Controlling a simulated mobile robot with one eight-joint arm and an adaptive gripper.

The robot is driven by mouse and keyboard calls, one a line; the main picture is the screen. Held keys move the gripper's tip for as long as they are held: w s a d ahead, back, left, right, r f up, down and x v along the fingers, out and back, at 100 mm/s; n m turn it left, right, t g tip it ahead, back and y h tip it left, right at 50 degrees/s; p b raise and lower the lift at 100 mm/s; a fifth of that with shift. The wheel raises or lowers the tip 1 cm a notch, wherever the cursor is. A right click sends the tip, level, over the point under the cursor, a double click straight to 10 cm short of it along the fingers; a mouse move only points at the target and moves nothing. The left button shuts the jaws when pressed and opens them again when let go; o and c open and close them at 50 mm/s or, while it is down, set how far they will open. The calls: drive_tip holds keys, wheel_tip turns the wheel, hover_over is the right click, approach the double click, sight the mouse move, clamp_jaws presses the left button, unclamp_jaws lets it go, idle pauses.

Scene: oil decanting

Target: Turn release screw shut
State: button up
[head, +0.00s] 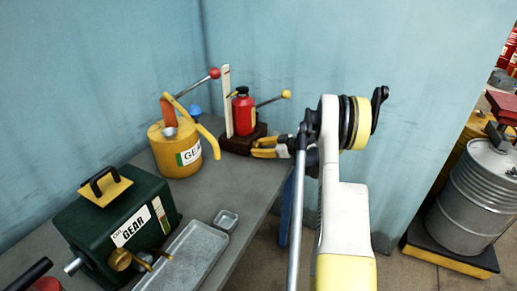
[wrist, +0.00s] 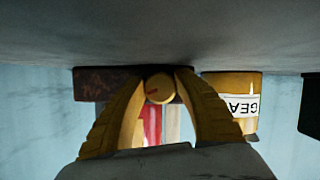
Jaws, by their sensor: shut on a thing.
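The release screw (wrist: 160,88) is a round yellow knob with a small red mark in the wrist view. It sits at the front of the dark brown base (head: 232,144) under a red bottle-shaped jack (head: 243,115). The wrist view is upside down. My gripper (head: 258,147) reaches in from the right in the head view. Its two yellow fingers are shut on the screw, one on each side, as the wrist view (wrist: 160,92) shows. In the head view the fingers hide the screw.
A yellow GEAR can (head: 170,157) stands left of the jack. A yellow-tipped lever (head: 286,94) sticks out above my gripper.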

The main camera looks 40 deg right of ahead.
drive_tip(key=o, duration=1.2)
drive_tip(key=shift+w, duration=0.1)
drive_tip(key=v, duration=1.2)
